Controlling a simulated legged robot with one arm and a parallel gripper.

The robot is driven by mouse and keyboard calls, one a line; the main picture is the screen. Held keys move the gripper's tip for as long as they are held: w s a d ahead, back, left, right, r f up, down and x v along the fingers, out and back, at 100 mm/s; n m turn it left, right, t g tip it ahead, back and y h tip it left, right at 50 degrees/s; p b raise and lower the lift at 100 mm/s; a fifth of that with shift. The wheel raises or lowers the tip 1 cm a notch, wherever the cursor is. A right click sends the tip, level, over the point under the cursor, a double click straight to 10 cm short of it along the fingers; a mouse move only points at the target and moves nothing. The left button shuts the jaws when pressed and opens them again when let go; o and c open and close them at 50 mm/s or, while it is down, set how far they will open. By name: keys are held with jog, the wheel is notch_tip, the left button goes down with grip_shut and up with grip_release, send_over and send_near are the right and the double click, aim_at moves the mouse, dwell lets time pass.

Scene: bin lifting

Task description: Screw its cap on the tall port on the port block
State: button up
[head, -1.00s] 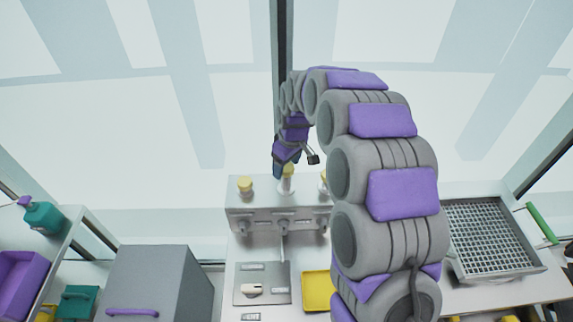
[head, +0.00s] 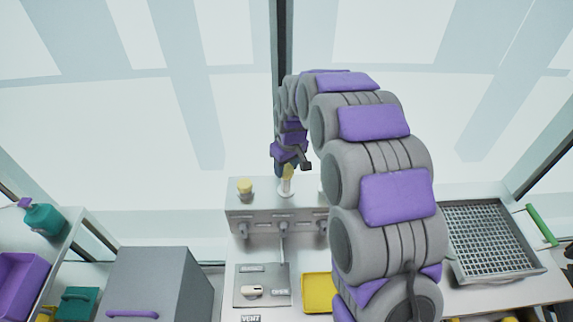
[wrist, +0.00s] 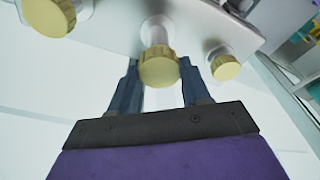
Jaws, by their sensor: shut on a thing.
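The grey port block (head: 262,213) stands at the back of the bench, with the white tall port (head: 286,189) upright on its top. A ribbed yellow cap (wrist: 159,70) sits at the end of the tall port in the wrist view, in line with it. Whether its thread is engaged I cannot tell. My gripper (wrist: 158,64) has its two blue fingers on either side of this cap, shut on it. In the head view my gripper (head: 281,168) points down at the tall port and partly hides the cap (head: 288,173).
Other yellow caps flank the tall port, one on the left (head: 245,186) and one on the right (wrist: 225,67). A switch panel (head: 262,285) and a yellow tray (head: 317,291) lie in front. A mesh basket (head: 490,238) stands right; a grey box (head: 157,283) stands left.

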jog(key=m, duration=0.5)
jog(key=shift+h+p, duration=0.3)
jog(key=shift+h, duration=0.1)
jog(key=m, duration=0.5)
jog(key=shift+h, duration=0.3)
jog(key=o, duration=0.9)
